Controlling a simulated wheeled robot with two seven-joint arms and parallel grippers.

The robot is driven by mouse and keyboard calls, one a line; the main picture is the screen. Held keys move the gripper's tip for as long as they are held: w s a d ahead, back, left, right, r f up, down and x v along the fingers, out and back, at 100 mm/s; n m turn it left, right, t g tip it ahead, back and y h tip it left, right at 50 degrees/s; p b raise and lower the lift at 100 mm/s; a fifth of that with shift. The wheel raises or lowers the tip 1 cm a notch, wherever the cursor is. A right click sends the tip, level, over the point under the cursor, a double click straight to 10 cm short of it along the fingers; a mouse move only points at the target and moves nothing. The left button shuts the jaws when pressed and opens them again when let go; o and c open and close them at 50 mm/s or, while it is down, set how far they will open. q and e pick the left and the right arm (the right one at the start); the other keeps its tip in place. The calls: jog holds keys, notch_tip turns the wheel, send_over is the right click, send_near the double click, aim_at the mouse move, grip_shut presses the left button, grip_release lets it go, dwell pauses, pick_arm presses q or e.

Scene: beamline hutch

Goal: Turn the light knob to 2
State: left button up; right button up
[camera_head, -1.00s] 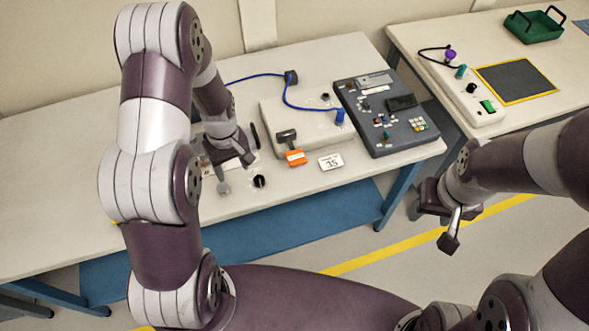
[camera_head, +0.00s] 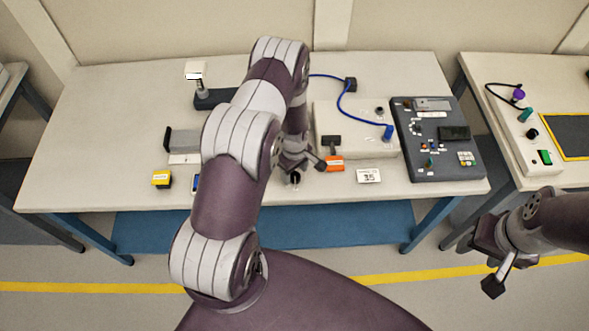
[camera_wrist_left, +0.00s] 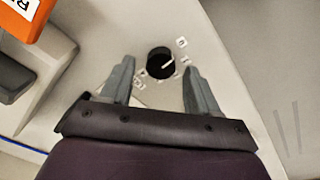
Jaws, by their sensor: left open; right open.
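The light knob (camera_wrist_left: 160,62) is round and black with a white pointer line, on a pale panel, in the left wrist view. The pointer aims to the upper right of that view, near small white labels too blurred to read. The knob also shows in the head view (camera_head: 294,179), at the table's front. My left gripper (camera_wrist_left: 157,76) is open, with one finger on each side of the knob and visible gaps. In the head view my left gripper (camera_head: 305,164) is partly hidden by its wrist. My right gripper (camera_head: 487,265) is open and empty over the floor.
An orange block (camera_head: 334,164) with a dark handle and a "35" card (camera_head: 369,176) lie right of the knob. Behind are a pale box (camera_head: 350,146) with a blue cable (camera_head: 345,105) and a dark control panel (camera_head: 430,160). A yellow item (camera_head: 161,179) sits at left.

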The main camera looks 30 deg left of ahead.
pick_arm(q)
jog(key=shift+a+f, duration=0.1)
jog(key=shift+f, duration=0.35)
jog(key=shift+d, duration=0.2)
jog(key=shift+a, duration=0.1)
jog(key=c, duration=1)
jog(key=shift+c, duration=0.2)
